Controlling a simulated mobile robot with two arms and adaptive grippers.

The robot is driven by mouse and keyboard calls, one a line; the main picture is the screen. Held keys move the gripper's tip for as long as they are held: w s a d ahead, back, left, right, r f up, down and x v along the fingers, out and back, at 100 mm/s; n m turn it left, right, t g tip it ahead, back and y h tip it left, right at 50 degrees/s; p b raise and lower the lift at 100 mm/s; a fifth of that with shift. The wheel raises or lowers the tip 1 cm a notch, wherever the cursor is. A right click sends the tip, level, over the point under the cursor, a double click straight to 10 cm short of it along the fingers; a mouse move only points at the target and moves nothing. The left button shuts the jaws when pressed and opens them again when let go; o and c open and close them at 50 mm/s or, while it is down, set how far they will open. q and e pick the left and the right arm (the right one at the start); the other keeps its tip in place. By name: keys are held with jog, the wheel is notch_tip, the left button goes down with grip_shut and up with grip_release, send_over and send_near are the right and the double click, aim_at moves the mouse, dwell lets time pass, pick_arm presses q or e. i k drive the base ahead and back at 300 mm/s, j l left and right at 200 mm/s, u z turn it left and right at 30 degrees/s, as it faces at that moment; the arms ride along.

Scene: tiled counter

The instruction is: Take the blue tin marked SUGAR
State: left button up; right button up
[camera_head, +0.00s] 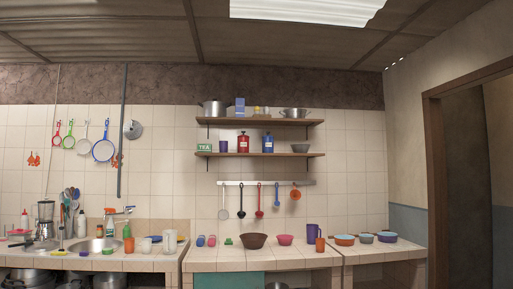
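A blue tin (268,144) with a small pale label stands upright on the lower wooden wall shelf, right of the middle. Its lettering is too small to read. A red tin (243,143) of similar shape stands to its left, with a gap between them. A grey bowl (300,148) sits to its right on the same shelf. Neither of my grippers is in view.
The lower shelf (215,155) also holds a green TEA box (204,147) and a purple cup (223,147). An upper shelf (260,122) with pots hangs above. Ladles hang below. The tiled counter (215,257) carries bowls and cups; a doorway is at right.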

aim_at(268, 142)
jog(key=i+l, duration=0.15)
jog(key=i, duration=0.3)
jog(key=i+l, duration=0.15)
jog(key=i, duration=0.35)
jog(key=i+l, duration=0.15)
jog(key=i, duration=0.3)
jog(key=i+l, duration=0.15)
jog(key=i, duration=0.3)
jog(key=i+l, duration=0.15)
jog(key=i, duration=0.3)
jog(key=i+l+u, duration=0.1)
jog(key=i, duration=0.4)
jog(key=i+j, duration=0.3)
jog(key=i+l+z, duration=0.05)
